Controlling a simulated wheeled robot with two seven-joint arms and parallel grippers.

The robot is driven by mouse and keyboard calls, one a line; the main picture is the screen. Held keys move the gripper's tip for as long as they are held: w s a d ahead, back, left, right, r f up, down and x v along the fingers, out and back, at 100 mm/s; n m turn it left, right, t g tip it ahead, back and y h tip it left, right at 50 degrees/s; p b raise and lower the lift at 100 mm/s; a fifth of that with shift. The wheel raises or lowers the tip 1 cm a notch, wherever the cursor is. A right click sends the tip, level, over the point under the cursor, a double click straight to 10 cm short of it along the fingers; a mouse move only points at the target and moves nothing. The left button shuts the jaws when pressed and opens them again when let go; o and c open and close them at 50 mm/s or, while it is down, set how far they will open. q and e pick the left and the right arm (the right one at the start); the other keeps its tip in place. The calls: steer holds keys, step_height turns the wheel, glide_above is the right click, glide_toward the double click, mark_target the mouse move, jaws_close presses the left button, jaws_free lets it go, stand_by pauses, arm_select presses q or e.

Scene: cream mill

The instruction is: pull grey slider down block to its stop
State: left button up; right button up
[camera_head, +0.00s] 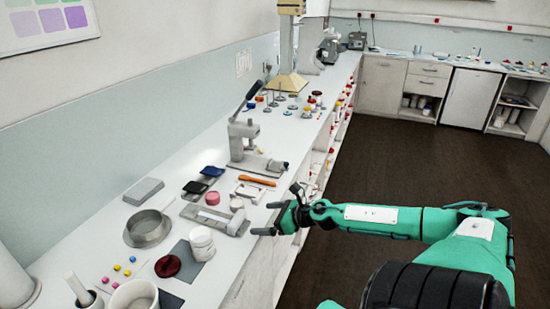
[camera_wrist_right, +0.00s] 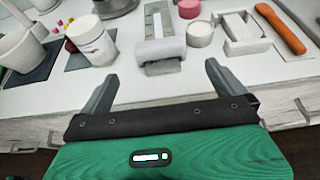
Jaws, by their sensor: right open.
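The block (camera_head: 212,216) is a flat grey bar lying on the white counter near its front edge, with a pale strip along its top. A grey slider (camera_head: 237,223) sits at its end nearest the counter edge. In the right wrist view, the block (camera_wrist_right: 158,18) runs away from me and the slider (camera_wrist_right: 161,50) is at its near end, just beyond my fingertips. My right gripper (camera_head: 269,218) is open and empty, level with the counter's front edge; its two fingers (camera_wrist_right: 160,78) spread on either side of the slider's line, apart from it. My left gripper is not in view.
A white jar (camera_head: 202,243) and a dark red lid (camera_head: 167,266) stand left of the block. A pink jar (camera_head: 212,198), a small white pot (camera_head: 236,203) and an orange tool (camera_head: 257,180) lie nearby. A lever press (camera_head: 243,140) stands farther back. The dark floor is clear.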

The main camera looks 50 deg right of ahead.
steer(key=shift+v, duration=1.35)
steer(key=shift+s+d, duration=0.1)
steer(key=s+d+f+m+g+h, duration=0.1)
steer(key=s+d+f+m+h, duration=0.2)
steer(key=f+m, duration=0.45)
steer(key=s+d+f+m+h, duration=0.1)
steer(key=s+d+f+m, duration=0.35)
steer(key=f, duration=0.55)
steer(key=s+d+f+m+g+h, duration=0.1)
steer(key=s+d+f+m+h, duration=0.1)
steer(key=s+f+m, duration=0.55)
steer(key=s+a+f+m+g+h, duration=0.1)
steer(key=s+a+f+m+g, duration=0.2)
steer(key=f, duration=0.9)
steer(key=s+a+f+m+g, duration=0.3)
steer(key=s+a+f+m, duration=0.6)
steer(key=s+a+f, duration=0.6)
steer(key=s+a+f+m+g+y, duration=0.1)
steer(key=s+a+f+m, duration=0.2)
steer(key=a, duration=0.6)
steer(key=s+a+f+m+g+y, duration=0.1)
steer(key=s+a+f+m+g, duration=0.1)
steer(key=s+a, duration=0.4)
steer(key=a+f+m, duration=0.1)
steer(key=a+f, duration=0.1)
steer(key=a, duration=0.1)
steer(key=shift+f+g+y, duration=0.3)
